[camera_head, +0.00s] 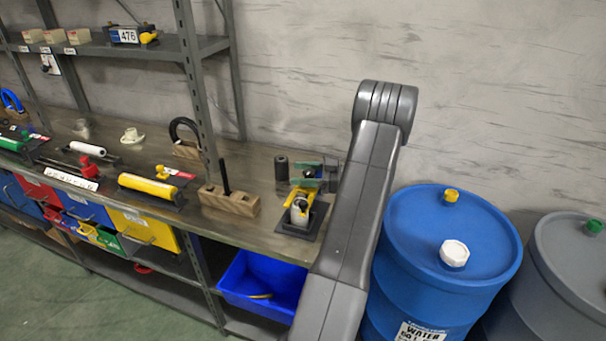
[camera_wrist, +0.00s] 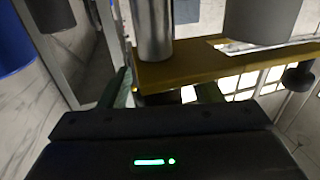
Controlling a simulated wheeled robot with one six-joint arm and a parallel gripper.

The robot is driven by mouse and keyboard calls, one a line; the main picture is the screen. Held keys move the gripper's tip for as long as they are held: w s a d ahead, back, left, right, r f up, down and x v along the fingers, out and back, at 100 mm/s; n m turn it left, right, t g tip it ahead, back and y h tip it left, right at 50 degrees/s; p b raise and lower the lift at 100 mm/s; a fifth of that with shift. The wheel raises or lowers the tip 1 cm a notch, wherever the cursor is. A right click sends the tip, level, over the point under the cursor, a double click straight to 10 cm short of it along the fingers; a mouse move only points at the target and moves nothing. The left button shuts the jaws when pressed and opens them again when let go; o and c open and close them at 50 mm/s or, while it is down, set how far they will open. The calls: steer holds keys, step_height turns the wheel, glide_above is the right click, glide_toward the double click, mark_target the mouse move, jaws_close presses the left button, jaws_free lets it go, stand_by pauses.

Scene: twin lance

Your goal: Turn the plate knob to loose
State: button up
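A small fixture with a yellow plate (camera_head: 300,194) stands on a dark base at the right end of the bench. In the wrist view, a yellow-brown plate (camera_wrist: 200,68) crosses the picture, with a metal cylinder (camera_wrist: 152,30) and a black knob (camera_wrist: 298,77) at its right. I cannot tell for certain whether this is the plate knob. My gripper (camera_wrist: 166,92) has its dark green fingers apart, close to the plate. The fingertips are partly hidden, and I see nothing clearly clamped between them. In the head view my arm hides part of the gripper.
A wooden block (camera_head: 228,200) with a black peg and a dark cylinder (camera_head: 281,168) stand left of the fixture. A blue barrel (camera_head: 432,240) and a grey barrel (camera_head: 570,275) stand at the right. A blue bin (camera_head: 240,285) sits below the bench.

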steer(key=s+d+b, duration=0.1)
steer(key=d+b, duration=0.2)
steer(key=d, duration=1)
steer(key=shift+d, duration=0.4)
steer(key=a+p, duration=0.1)
steer(key=a, duration=0.3)
steer(key=a+p, duration=0.1)
steer(key=a, duration=0.4)
steer(key=w+a+p, duration=0.1)
steer(key=a, duration=0.4)
steer(key=shift+d+t, duration=0.1)
steer(key=shift+t, duration=0.2)
steer(key=shift+f, duration=0.1)
